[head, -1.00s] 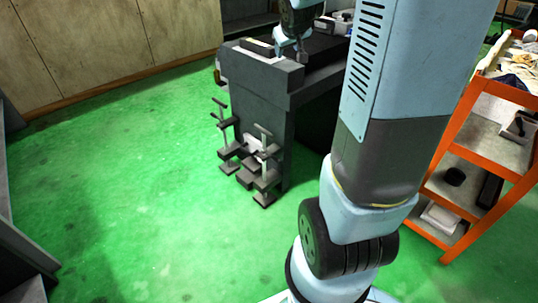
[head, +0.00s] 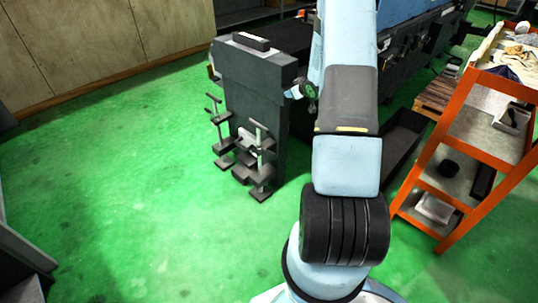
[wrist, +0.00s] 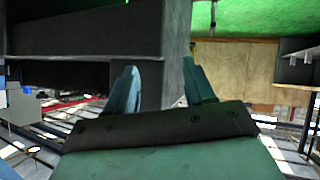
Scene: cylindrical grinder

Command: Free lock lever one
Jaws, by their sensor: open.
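The grinder's dark end block (head: 255,95) stands left of my arm in the head view. A short dark bar (head: 251,41) lies on its top. Two upright clamp-like fittings with dark crossbars, a left one (head: 220,130) and a right one (head: 260,155), stand against its near face. I cannot tell which part is lock lever one. My gripper (wrist: 162,75) shows in the wrist view with two blue-grey fingers spread apart and nothing between them. A dark machine post (wrist: 165,45) stands behind the fingers.
An orange trolley (head: 455,140) with loaded shelves stands at the right. A dark open bin (head: 402,145) and a wooden pallet (head: 437,92) lie beyond my arm. Wooden cabinets (head: 90,50) line the back left. The green floor (head: 120,190) at the left is clear.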

